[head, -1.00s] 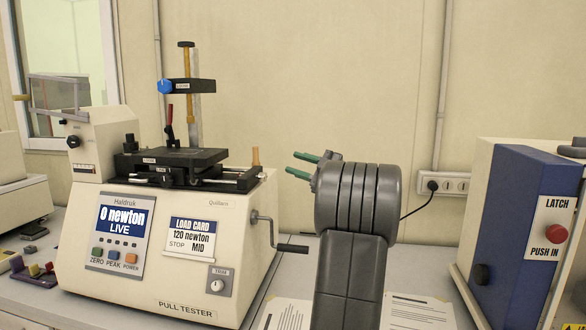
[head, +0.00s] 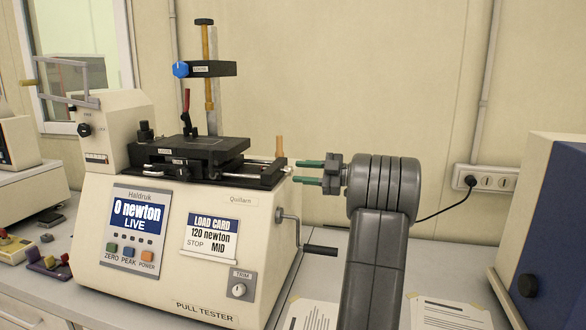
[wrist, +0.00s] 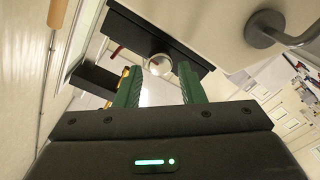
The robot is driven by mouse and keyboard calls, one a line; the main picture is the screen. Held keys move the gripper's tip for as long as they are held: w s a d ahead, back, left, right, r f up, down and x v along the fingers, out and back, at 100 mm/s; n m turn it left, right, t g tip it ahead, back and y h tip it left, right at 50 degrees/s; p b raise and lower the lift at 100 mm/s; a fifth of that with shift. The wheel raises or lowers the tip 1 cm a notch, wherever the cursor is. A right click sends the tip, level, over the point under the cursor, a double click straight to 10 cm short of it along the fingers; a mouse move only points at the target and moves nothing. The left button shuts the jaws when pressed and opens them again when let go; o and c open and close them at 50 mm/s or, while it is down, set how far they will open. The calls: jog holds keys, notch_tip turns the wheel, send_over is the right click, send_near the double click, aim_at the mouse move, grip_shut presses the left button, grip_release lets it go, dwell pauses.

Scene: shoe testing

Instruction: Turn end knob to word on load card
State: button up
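The pull tester (head: 165,285) stands on the bench with its load card (head: 210,237) on the front, reading "120 newton", "STOP MID". A round pale end knob (wrist: 160,64) shows in the wrist view against the black slide end, just beyond my fingertips. My gripper (head: 300,172), with green fingers, is open and empty at the tester's right side, pointing left at the slide end. It also shows in the wrist view (wrist: 161,70).
A crank (head: 305,245) juts from the tester's right side below my gripper. A blue knob (head: 181,69) sits on the column arm and a trim knob (head: 239,290) on the front. Papers (head: 445,312) lie on the bench. A blue-fronted machine (head: 545,225) stands at right.

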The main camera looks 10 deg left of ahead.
aim_at(286, 171)
jog(key=a, duration=0.3)
jog(key=shift+a, duration=0.2)
jog(key=c, duration=0.7)
jog(key=shift+n+b, duration=0.6)
jog(key=shift+n, duration=0.1)
jog(key=o, duration=0.7)
